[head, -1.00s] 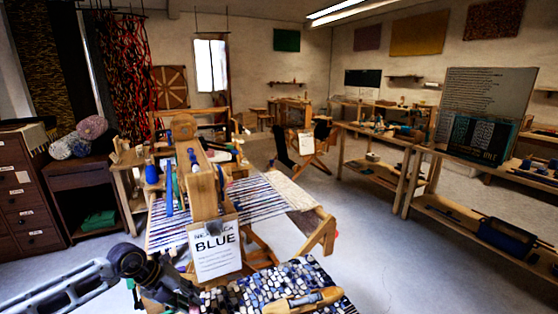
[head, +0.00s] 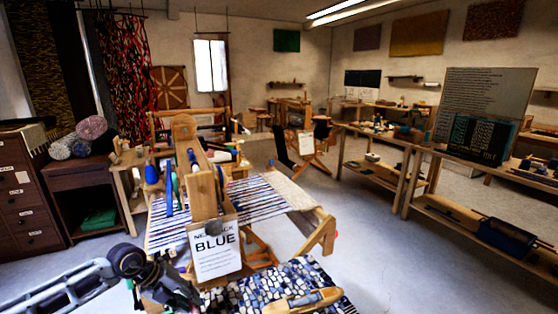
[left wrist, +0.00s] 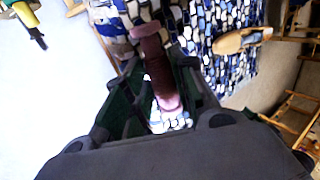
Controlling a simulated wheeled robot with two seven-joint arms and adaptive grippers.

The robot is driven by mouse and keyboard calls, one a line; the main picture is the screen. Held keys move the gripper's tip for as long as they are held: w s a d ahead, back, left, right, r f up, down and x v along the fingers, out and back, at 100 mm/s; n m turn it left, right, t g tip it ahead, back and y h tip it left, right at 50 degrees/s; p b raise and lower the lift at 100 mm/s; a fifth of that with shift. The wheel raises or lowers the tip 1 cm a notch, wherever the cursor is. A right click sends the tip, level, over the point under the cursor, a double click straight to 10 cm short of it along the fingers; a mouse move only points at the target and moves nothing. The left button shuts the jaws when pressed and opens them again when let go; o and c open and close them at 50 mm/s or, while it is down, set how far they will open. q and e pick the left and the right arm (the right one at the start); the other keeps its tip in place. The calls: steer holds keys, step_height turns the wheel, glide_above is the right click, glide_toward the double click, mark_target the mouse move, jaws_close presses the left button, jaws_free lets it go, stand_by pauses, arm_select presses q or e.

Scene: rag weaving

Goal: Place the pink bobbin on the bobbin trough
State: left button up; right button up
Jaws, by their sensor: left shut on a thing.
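The pink bobbin (left wrist: 158,68), a spool with pale pink ends and a dark reddish-brown wound middle, is between the fingers of my left gripper (left wrist: 160,80) in the left wrist view. The gripper is shut on it, and it sits slightly tilted over the blue and white cloth. In the head view my left gripper (head: 188,294) is low, left of centre, beside the cloth; the bobbin cannot be made out there. A wooden boat-shaped shuttle with a hollow (head: 302,300) lies on the cloth, and it also shows in the left wrist view (left wrist: 242,40). I cannot tell which part is the trough. My right gripper is not in view.
The blue and white rag cloth (head: 272,282) spreads at the front. A loom with a wooden upright (head: 203,190) and a paper sign reading BLUE (head: 215,250) stands just behind my gripper. Shelves (head: 425,185) stand at the right. The floor between is open.

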arm_select(q)
steer(key=shift+s+d+m+g+p, duration=0.25)
steer(key=shift+d+m+g+p, duration=0.25)
steer(key=shift+d+m, duration=0.5)
steer(key=s+d+m+g+y+p, duration=0.4)
steer(key=d+m+g+p, duration=0.3)
steer(key=m, duration=1.2)
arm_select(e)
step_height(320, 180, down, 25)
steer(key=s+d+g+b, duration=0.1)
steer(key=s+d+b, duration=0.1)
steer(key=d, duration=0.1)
arm_select(q)
steer(key=a+r+m+t+y+p, duration=0.4)
steer(key=r+m+t+y+p, duration=0.1)
steer(key=m, duration=1.5)
steer(key=shift+w+a+r+y+p, duration=0.2)
steer(key=shift+r+y+p, duration=0.6)
steer(key=shift+r+y, duration=0.4)
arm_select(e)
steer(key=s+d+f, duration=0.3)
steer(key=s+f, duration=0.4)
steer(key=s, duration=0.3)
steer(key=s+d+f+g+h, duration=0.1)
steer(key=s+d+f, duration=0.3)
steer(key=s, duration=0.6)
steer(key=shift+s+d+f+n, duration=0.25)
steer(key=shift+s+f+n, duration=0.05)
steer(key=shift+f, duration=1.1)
